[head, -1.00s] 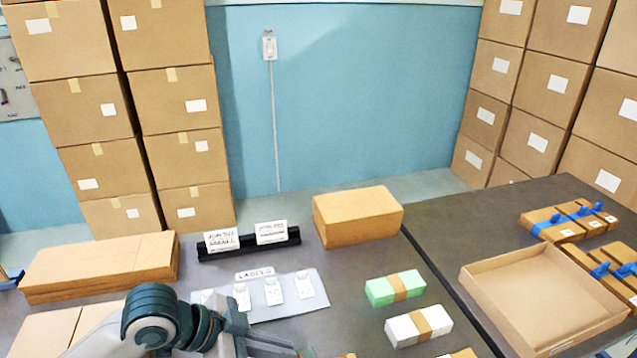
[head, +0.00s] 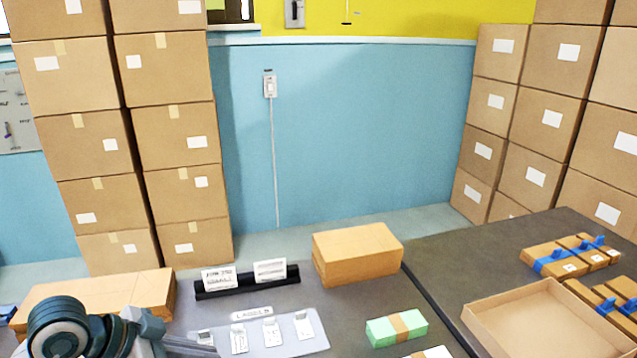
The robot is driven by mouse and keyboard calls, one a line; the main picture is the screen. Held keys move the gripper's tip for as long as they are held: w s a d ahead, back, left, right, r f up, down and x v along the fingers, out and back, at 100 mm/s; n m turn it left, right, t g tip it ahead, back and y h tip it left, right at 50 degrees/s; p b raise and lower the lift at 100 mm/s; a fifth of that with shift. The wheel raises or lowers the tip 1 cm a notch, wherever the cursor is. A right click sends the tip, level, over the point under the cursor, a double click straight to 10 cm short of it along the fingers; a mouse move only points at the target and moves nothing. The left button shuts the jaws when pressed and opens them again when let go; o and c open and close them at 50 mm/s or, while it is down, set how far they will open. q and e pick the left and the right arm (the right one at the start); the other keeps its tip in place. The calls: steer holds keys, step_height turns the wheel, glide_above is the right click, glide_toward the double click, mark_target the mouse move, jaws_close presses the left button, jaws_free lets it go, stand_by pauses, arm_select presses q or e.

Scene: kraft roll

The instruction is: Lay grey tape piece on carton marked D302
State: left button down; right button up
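No grey tape piece can be made out in the head view. No carton can be read as D302; the cartons' marks are too small or out of sight. A closed brown carton (head: 357,253) lies on the table at the middle. Another long flat carton (head: 95,293) lies at the left, partly behind my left arm. My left gripper (head: 192,346) is at the bottom edge, just left of the label sheet, and is partly cut off. Whether it is open or holds anything cannot be seen. My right gripper is out of view.
A grey sheet with white labels (head: 304,324) lies at the bottom middle, behind it a black holder (head: 247,282) with two cards. A green banded bundle (head: 397,328) lies right of it. An open tray (head: 545,293) and blue-strapped boxes (head: 571,258) are at the right.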

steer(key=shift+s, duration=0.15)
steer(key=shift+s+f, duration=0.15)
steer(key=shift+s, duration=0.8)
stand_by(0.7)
